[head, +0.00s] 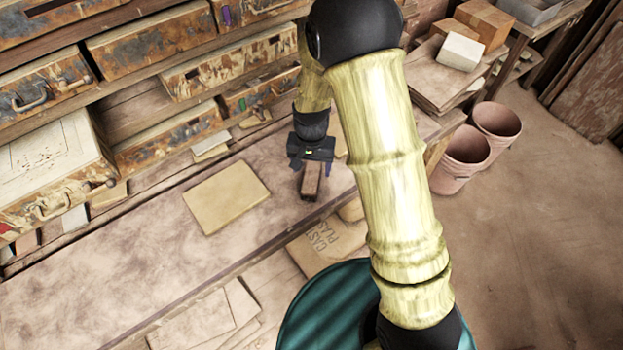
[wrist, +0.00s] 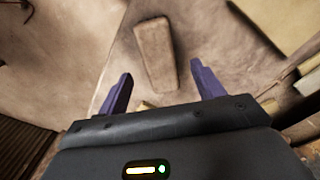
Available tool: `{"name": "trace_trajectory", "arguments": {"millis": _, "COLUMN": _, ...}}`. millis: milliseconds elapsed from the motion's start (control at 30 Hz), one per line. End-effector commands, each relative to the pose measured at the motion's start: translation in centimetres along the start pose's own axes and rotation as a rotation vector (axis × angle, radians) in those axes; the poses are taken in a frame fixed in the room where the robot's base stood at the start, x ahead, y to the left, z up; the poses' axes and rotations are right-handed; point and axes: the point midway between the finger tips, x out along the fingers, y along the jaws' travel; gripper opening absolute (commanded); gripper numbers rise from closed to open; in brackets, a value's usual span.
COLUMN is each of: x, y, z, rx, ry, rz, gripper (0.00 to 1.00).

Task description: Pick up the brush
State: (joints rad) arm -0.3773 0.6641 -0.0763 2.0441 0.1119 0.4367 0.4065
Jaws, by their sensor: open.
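A brown, oblong, block-like thing, which looks like the brush (head: 312,182), lies on the dusty workbench just below my gripper in the head view. In the wrist view the brush (wrist: 155,55) lies lengthwise, a little tilted, ahead of the fingertips and between their lines. Its bristles cannot be made out. My gripper (head: 312,167) hangs over the bench. In the wrist view its two purple fingers (wrist: 162,85) stand wide apart with nothing held between them. The gripper body hides part of the bench near the brush.
A flat tan board (head: 226,196) lies on the bench to the left. Worn drawers (head: 150,40) line the back. A paper sack (head: 325,243) lies below the bench's front edge. Pink buckets (head: 462,160) stand on the floor at right.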

Motion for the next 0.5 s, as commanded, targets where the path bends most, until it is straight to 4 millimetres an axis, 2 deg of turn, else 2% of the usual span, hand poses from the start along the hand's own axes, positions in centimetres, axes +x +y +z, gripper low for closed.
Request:
{"name": "trace_trajectory", "arguments": {"millis": 233, "x": 0.8, "y": 0.1, "z": 0.1, "rx": 0.0, "ry": -0.004, "rz": 0.002, "gripper": 0.67}}
{"name": "trace_trajectory", "arguments": {"millis": 500, "x": 4.1, "y": 0.1, "z": 0.1, "rx": -0.001, "ry": -0.004, "rz": 0.003, "gripper": 0.67}}
